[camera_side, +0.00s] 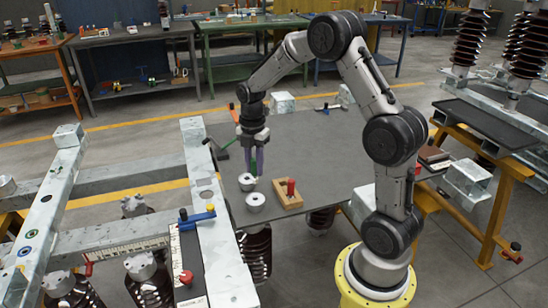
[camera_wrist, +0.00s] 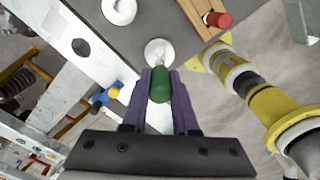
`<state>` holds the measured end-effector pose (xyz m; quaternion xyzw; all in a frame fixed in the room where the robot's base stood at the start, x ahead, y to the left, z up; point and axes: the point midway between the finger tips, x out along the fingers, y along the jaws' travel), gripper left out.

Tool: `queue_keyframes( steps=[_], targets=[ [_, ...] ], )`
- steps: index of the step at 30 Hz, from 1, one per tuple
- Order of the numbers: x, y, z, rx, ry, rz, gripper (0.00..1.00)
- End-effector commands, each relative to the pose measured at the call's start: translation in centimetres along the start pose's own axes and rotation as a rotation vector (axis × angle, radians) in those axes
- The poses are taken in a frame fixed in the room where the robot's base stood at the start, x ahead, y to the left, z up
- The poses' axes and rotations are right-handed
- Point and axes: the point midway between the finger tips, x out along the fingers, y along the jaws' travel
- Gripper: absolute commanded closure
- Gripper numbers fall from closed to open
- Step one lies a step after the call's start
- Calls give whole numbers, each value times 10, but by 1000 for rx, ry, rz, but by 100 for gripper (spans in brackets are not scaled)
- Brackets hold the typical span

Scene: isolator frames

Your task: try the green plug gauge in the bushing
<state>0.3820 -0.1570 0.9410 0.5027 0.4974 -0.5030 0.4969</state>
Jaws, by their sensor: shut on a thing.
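My gripper (camera_side: 253,171) points down over the grey table plate, its purple fingers shut on the green plug gauge (camera_wrist: 160,86). In the side view, a little of the green gauge (camera_side: 253,167) shows between the fingers. A pale metal ring-shaped bushing (camera_side: 247,182) sits on the plate just below the fingertips. In the wrist view, this bushing (camera_wrist: 157,47) lies just past the gauge's lower end. I cannot tell whether the gauge's tip is in the bore. A second similar ring (camera_side: 256,201) stands nearer the side camera; it also shows in the wrist view (camera_wrist: 119,10).
A wooden block (camera_side: 287,199) holding a red plug gauge (camera_side: 291,186) stands right of the rings. The plate (camera_side: 320,150) is clear behind the block.

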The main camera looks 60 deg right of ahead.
Motion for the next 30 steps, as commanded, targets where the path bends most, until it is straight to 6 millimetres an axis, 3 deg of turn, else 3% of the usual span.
queue_keyframes(
  steps=[14, 30],
  targets=[
    [4, 1, -4, -11, 0, 1, 100],
    [44, 0, -4, -11, 0, 0, 100]
  ],
)
